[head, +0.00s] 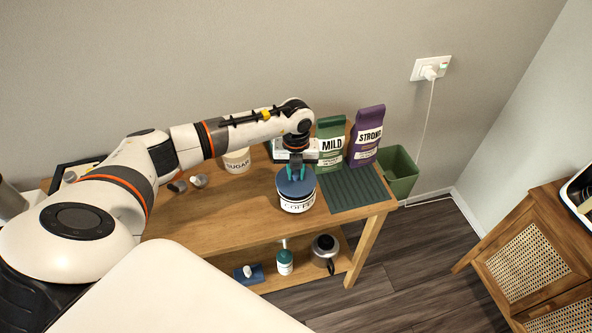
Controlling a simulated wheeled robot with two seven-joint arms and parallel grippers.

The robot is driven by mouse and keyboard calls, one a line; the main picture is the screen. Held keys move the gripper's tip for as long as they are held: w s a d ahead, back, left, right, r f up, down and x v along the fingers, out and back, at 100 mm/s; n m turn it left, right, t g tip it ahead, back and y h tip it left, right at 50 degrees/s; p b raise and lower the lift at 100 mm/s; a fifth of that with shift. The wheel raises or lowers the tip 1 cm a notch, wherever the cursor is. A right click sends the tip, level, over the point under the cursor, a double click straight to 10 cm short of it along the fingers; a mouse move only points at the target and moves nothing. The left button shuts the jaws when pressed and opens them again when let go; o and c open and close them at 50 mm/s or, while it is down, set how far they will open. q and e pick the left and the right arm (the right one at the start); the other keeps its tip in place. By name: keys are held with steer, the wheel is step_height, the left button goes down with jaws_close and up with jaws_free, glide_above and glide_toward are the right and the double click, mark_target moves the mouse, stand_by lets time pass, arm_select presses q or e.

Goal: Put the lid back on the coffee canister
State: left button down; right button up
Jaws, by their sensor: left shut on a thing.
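The coffee canister (298,206) is white with dark lettering and stands upright on the wooden table, left of a dark green ribbed mat. The dark blue lid (296,187) is at the canister's top. My left gripper (296,174) points down from above and is shut on the lid. From this angle I cannot tell whether the lid rests fully on the rim or is held just above it. The gripper's fingers partly cover the lid's far side. My right gripper is not in view.
Behind the mat (352,187) stand a green MILD bag (331,146) and a purple STRONG bag (367,137). A sugar canister (237,163) is at the back left. A green bin (399,170) stands beyond the table's right end. The table (220,217) is clear at front left.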

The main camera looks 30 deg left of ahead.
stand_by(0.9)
arm_select(q)
steer(key=c, duration=0.7)
jaws_free()
steer(key=shift+f, duration=0.1)
steer(key=shift+r+p, duration=2.4)
steer(key=shift+r, duration=1.1)
jaws_close()
